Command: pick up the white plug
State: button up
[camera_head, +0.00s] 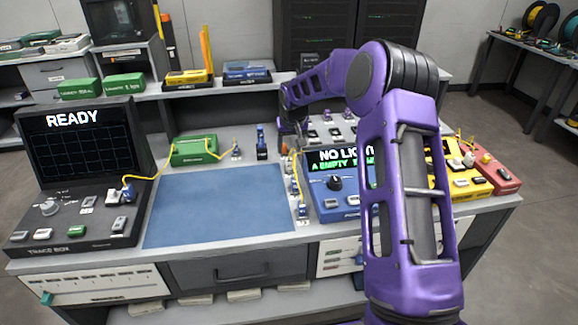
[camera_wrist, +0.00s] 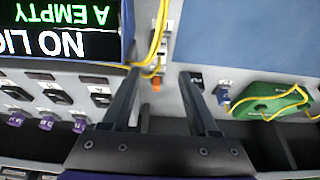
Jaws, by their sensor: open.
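A white plug (camera_head: 112,196) with a yellow cable sits on the dark trace box (camera_head: 72,225) at the left of the bench. Another white plug (camera_head: 468,159) shows on the yellow box (camera_head: 462,183) at the right. I cannot tell which one the task means. My gripper is open and empty in the wrist view (camera_wrist: 161,78), with its fingers over the bench on either side of a small orange piece (camera_wrist: 156,84) and yellow cables. In the head view the gripper is partly hidden near the rear of the bench, apart from both white plugs.
A blue mat (camera_head: 218,205) lies clear in the middle. A blue box (camera_head: 338,206) with a lit screen stands right of it, partly behind my arm. A green box (camera_head: 194,150) stands behind the mat. A red box (camera_head: 499,174) is at the far right. Yellow cables run between.

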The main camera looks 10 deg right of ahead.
aim_at(289, 160)
jog(key=shift+x, duration=0.85)
jog(key=shift+s+x, duration=0.2)
jog(key=shift+x, duration=1.15)
jog(key=shift+s+x, duration=0.2)
jog(key=shift+x, duration=1.15)
jog(key=shift+f, duration=0.15)
jog(key=shift+c, duration=0.2)
grip_shut()
